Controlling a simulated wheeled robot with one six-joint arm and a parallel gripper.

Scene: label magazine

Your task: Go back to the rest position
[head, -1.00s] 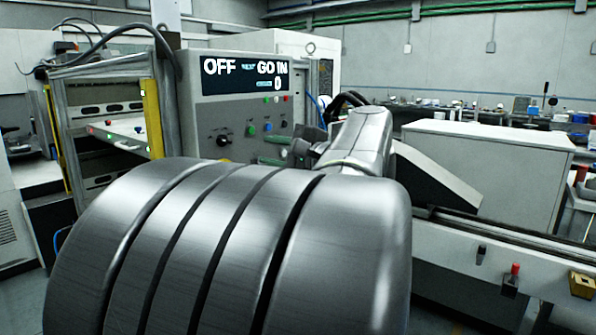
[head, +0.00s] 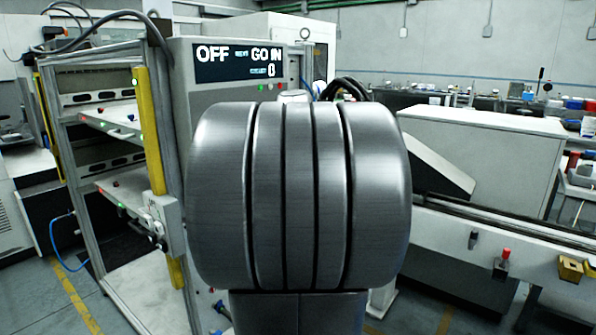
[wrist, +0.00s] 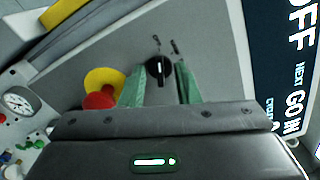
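My gripper (wrist: 160,88) shows in the wrist view with its two green fingers apart and nothing held between them. A black rotary knob (wrist: 158,68) on the grey control panel (wrist: 209,60) appears between and beyond the fingertips; I cannot tell the exact distance. In the head view my large metal arm joint fills the middle and hides the gripper and most of the panel front. The display (head: 237,62) above reads OFF, NEXT GO IN and 0.
A red button on a yellow base (wrist: 100,90) and a dial gauge (wrist: 18,103) are left of my fingers. A rack with yellow posts (head: 150,130) stands left. A white cabinet (head: 485,165) and a conveyor rail (head: 510,232) are right.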

